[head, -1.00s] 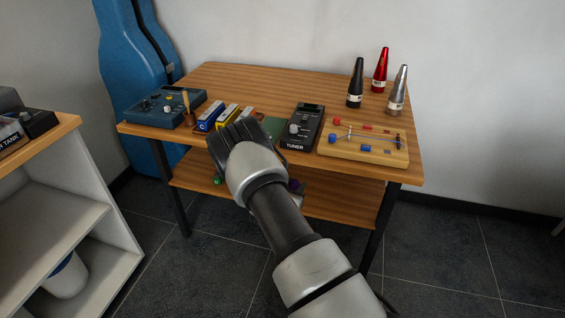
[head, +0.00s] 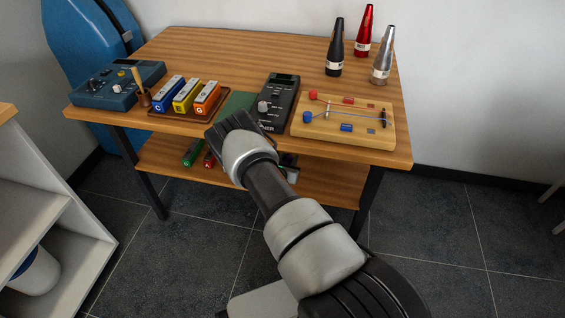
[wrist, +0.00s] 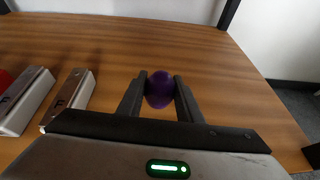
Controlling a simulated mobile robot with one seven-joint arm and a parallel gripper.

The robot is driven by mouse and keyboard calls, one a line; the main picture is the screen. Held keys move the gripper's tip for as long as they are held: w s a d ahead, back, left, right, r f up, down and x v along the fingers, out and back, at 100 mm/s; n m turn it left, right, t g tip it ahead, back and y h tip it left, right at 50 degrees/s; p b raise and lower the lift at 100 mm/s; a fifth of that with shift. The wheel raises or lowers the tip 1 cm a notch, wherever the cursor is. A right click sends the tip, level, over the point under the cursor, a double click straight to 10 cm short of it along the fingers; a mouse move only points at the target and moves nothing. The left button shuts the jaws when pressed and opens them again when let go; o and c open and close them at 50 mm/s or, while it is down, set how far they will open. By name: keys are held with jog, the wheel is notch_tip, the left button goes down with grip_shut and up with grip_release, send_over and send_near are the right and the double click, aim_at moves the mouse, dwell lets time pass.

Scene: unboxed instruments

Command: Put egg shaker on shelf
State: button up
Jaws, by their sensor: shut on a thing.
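The purple egg shaker (wrist: 160,89) sits between the two dark fingers of my gripper (wrist: 161,84) in the wrist view. The fingers touch it on both sides, and the gripper is shut on it. Below and beyond it is a wooden surface (wrist: 220,62), which appears to be the table's lower shelf (head: 325,187). I cannot tell whether the egg touches the wood. In the head view my arm hides the egg and the fingertips.
Metal-topped blocks (wrist: 72,92) lie left of the gripper. A green one (head: 193,153) and a red one (head: 209,160) show on the lower shelf. The tabletop (head: 235,55) above holds a tuner (head: 278,103), a wooden board (head: 365,128) and several cones. Wood right of the egg is clear.

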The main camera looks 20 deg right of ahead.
jog(key=shift+f+b, duration=0.75)
jog(key=shift+f, duration=1.7)
jog(key=shift+f, duration=0.1)
jog(key=o, duration=1.1)
jog(key=shift+f, duration=0.1)
jog(key=shift+s+a+r, duration=0.1)
jog(key=shift+r, duration=0.25)
jog(key=p+v, duration=0.4)
jog(key=v, duration=0.6)
jog(key=shift+s+a, duration=0.2)
jog(key=shift+s+a+r, duration=0.2)
jog(key=shift+s+a, duration=0.05)
jog(key=shift+s, duration=0.15)
